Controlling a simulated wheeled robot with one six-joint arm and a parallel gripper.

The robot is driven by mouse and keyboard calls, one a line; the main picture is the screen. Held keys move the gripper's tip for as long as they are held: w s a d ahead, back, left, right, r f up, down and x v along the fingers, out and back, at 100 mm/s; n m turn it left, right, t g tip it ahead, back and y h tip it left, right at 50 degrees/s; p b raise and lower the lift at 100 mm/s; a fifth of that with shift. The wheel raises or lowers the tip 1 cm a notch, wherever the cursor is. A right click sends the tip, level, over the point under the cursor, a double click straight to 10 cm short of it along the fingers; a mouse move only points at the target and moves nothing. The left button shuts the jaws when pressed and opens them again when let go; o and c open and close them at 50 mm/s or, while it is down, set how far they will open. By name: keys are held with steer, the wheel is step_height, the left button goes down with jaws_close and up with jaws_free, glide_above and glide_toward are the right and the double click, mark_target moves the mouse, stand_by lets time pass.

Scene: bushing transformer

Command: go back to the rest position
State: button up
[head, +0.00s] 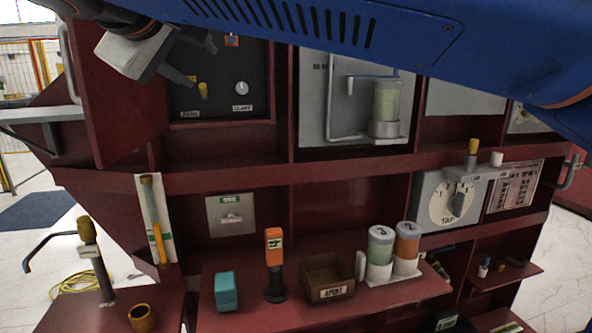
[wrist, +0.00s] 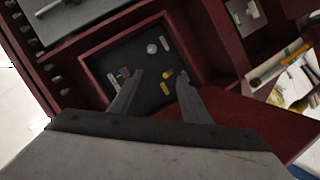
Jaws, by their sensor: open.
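My gripper (head: 193,60) is at the upper left of the head view, in front of the dark recessed panel (head: 225,105) of the dark red cabinet. In the wrist view my gripper (wrist: 161,77) has its two fingers spread apart with nothing between them. The fingers look apart from the panel, though the exact gap cannot be told. My blue arm crosses the top of the head view and hides the cabinet's upper right.
An open red door (head: 120,110) stands left of the panel. A lower shelf holds a teal block (head: 227,291), an orange tool (head: 274,262), a labelled box (head: 327,277) and two canisters (head: 393,250). A tap-changer dial (head: 450,205) juts out at right.

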steer(key=w+d+f+m+g+h, duration=0.1)
steer(key=w+d+f+m+g, duration=0.15)
steer(key=d+f, duration=1)
steer(key=w+d+f+m+g+h, duration=0.15)
steer(key=d+f+g, duration=0.25)
steer(key=d+f, duration=0.85)
steer(key=s+d+f+m+g+y, duration=0.1)
steer(key=s+d+f+m, duration=0.2)
steer(key=s+d+f, duration=0.5)
steer(key=s+d+f+m+g+y, duration=0.1)
steer(key=s+d+f+m+g, duration=0.1)
steer(key=s+d+f, duration=0.7)
steer(key=d+f+m, duration=0.1)
steer(key=d+f, duration=0.2)
steer(key=f, duration=0.3)
steer(key=shift+s+d+f+m+y, duration=0.15)
steer(key=shift+s+m+y, duration=0.05)
steer(key=shift+m+y, duration=0.2)
